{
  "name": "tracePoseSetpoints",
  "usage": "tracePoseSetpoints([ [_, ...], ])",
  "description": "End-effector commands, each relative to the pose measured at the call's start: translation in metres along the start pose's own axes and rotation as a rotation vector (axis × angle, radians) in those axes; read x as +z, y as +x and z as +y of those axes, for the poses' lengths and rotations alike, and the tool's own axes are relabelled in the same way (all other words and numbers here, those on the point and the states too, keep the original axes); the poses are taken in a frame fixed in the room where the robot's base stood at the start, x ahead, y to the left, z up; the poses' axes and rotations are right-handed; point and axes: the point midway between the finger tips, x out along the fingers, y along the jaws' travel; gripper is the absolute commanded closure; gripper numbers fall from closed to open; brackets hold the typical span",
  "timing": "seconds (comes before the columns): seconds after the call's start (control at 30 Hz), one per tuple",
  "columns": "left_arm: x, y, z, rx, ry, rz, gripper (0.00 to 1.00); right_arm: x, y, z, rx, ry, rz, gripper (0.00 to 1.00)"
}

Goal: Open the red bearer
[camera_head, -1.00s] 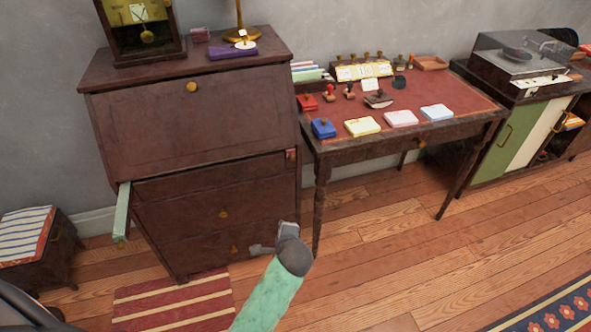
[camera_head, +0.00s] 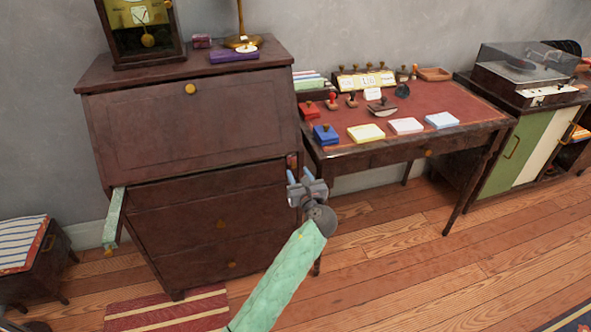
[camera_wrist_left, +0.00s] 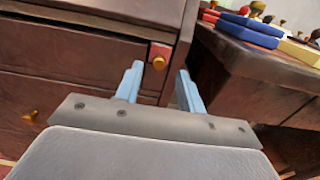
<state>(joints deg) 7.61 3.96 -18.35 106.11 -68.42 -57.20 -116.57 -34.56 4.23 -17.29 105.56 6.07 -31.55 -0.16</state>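The red bearer (camera_head: 291,160) is a small red end face at the upper right of the dark wooden bureau (camera_head: 205,215), set nearly flush with its front. In the left wrist view the red bearer (camera_wrist_left: 161,48) shows a small brass knob (camera_wrist_left: 159,62). My left gripper (camera_head: 300,174) is open and empty, just in front of and below the red bearer. In the wrist view its two blue fingers (camera_wrist_left: 160,82) point at the bureau's right edge, with the knob above and between their tips, apart from them. My right gripper is out of view.
A green bearer (camera_head: 113,218) stands pulled out at the bureau's left side. The bureau's flap (camera_head: 190,125) is closed. A desk (camera_head: 440,150) with stamps and pads stands close on the right. Open floor (camera_head: 400,260) lies in front.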

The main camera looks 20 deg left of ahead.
Motion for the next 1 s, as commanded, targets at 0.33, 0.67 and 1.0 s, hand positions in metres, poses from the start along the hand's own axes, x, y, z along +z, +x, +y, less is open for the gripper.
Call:
tracePoseSetpoints([
  [0.33, -0.001, 0.035, 0.0, 0.001, -0.001, 0.001, 0.61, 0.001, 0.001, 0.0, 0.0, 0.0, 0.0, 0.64],
  [0.67, -0.001, 0.038, 0.0, 0.0, -0.002, 0.002, 0.63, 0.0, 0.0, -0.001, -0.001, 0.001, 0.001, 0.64],
  [1.0, 0.0, 0.037, 0.0, 0.0, -0.002, 0.002, 1.0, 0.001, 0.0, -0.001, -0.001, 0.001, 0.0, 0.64],
])
